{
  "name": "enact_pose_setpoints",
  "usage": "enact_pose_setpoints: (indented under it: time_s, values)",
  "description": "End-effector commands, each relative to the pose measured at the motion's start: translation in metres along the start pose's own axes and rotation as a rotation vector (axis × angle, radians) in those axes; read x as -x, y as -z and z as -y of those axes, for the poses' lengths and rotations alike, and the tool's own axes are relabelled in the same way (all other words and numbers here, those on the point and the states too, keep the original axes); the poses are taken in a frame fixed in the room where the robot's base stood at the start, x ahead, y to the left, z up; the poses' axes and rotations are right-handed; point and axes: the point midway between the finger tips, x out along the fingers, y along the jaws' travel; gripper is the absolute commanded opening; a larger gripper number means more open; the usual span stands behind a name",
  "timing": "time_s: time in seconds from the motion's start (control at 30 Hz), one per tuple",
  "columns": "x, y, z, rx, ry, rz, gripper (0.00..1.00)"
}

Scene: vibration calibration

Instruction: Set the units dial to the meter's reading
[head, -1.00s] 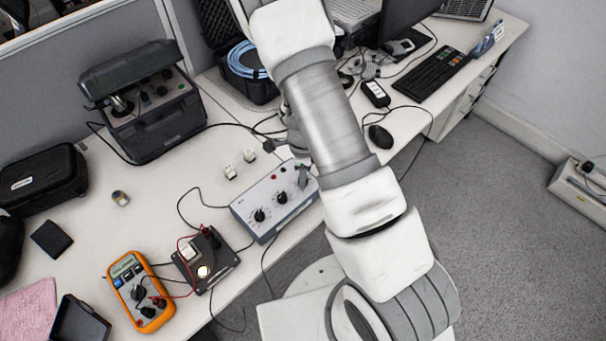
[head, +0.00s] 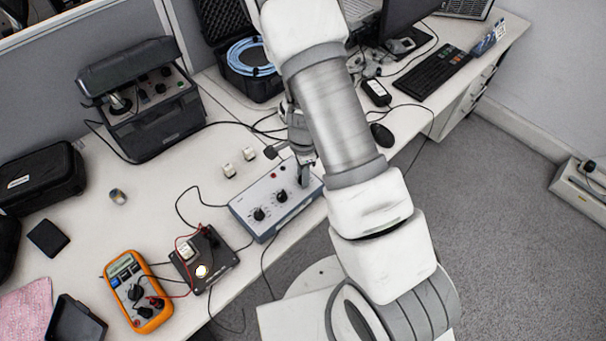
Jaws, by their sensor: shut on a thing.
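The grey box with dials (head: 246,224) lies near the front edge of the desk. Two black dials show on its face, the left dial (head: 259,214) and the middle dial (head: 282,196). The units dial, at the right end, is hidden behind my gripper (head: 304,180). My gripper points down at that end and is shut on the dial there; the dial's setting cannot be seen. The orange meter (head: 137,291) lies at the front left with its display (head: 122,266) lit, too small to read.
A small black unit with a bright lamp (head: 203,268) stands between meter and box, wired to both sides. Two small white blocks (head: 239,162) lie behind the box. A dark instrument case (head: 150,110) and a mouse (head: 381,135) stand farther off.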

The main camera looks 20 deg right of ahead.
Motion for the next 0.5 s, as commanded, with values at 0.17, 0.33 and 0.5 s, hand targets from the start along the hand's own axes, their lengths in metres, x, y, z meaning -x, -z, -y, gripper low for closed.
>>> enact_pose_setpoints:
  time_s: [0.17,0.33,0.5]
  values:
    - [-0.0018,0.0006,0.0003,0.168,0.002,0.000,0.00]
    - [-0.0017,0.0004,0.0006,0.331,0.002,0.000,0.00]
    - [-0.0017,0.0009,0.0009,0.493,0.003,-0.001,0.00]
